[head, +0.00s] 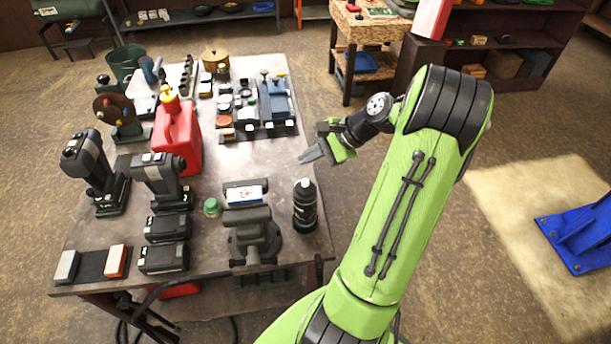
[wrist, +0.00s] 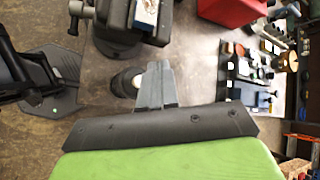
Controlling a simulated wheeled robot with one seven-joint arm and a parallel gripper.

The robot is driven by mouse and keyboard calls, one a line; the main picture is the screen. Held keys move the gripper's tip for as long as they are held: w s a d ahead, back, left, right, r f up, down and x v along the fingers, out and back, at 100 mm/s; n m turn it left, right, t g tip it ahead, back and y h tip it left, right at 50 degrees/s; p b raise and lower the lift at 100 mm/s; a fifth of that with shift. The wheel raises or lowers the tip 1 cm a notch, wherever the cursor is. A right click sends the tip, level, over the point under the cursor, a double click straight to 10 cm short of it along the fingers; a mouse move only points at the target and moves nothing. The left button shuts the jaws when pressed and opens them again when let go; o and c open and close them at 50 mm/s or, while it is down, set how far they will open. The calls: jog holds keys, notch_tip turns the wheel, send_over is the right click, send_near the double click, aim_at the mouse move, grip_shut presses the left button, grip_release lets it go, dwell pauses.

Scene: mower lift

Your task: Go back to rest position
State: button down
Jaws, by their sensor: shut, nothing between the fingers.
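My green arm rises on the right side of the head view and bends down to my gripper (head: 311,156). The gripper is at the table's right edge, above and behind the black bottle (head: 305,207). Its grey fingers point left and are closed together with nothing between them. In the wrist view the shut fingers (wrist: 154,80) reach up from the dark gripper body. The bottle (wrist: 122,83) shows partly behind them, apart from their grip as far as I can tell.
The workbench (head: 250,160) holds a vise (head: 252,235), a red fuel can (head: 177,135), cordless tools (head: 160,180) and a blue-grey machine part (head: 262,103). A wooden cart (head: 355,45) and dark shelves (head: 490,60) stand behind. A blue metal piece (head: 580,235) is at right. Floor between is clear.

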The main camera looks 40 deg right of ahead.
jog(key=shift+f, duration=0.15)
dwell(0.4)
jog(key=s+a+r+n+g+h+b, duration=0.2)
jog(key=a+n+g+h+b, duration=0.3)
jog(key=a+n, duration=0.95)
jog(key=s+a+n+t+b, duration=0.3)
jog(key=s+a, duration=0.6)
jog(key=s, duration=0.3)
jog(key=shift+s+n+h+b, duration=0.35)
jog(key=shift+n+b, duration=0.15)
jog(key=shift+n, duration=0.55)
